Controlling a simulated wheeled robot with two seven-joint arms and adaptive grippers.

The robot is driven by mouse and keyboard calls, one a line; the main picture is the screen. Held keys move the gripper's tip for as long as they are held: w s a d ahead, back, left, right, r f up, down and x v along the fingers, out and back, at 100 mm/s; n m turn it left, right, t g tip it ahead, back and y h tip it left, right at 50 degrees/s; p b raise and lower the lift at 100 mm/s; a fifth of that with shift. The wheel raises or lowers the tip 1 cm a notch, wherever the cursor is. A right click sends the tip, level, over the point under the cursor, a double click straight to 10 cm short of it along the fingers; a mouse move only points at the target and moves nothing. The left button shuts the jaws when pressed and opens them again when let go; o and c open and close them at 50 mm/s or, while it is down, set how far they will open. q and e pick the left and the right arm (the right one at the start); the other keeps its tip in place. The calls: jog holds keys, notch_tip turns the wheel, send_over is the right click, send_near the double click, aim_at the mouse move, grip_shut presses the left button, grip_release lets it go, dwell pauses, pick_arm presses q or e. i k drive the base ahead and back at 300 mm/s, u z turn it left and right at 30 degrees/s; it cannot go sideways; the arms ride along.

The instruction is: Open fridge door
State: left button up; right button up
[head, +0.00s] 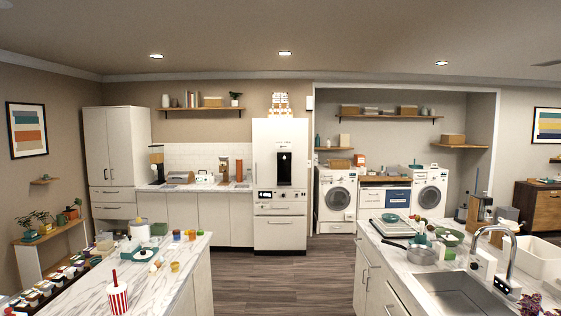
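The fridge (266,160) is a tall white unit against the back wall, in the middle of the head view and some way off. It has a dark dispenser recess (285,168) in its upper part and a small dark panel with knobs below that. A thin handle line shows near its left edge. Its door looks shut, and a lower drawer front (280,233) looks shut too. Neither of my grippers shows in the head view.
A marble island (90,300) with a striped cup (117,296) and jars stands at the left. A counter with a sink (462,292) stands at the right. Wood floor (285,290) between them is clear up to the fridge. Washing machines (336,198) stand right of it.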

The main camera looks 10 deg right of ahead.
aim_at(271, 170)
jog(key=u, duration=0.35)
jog(key=k, duration=0.45)
jog(key=z, duration=0.05)
jog(key=i, duration=1.85)
jog(key=z, duration=1.05)
jog(key=i, duration=2)
jog(key=z, duration=0.3)
jog(key=i, duration=2.05)
jog(key=u, duration=0.45)
jog(key=i, duration=1.95)
jog(key=u, duration=1.2)
jog(key=i, duration=1.65)
jog(key=u, duration=0.65)
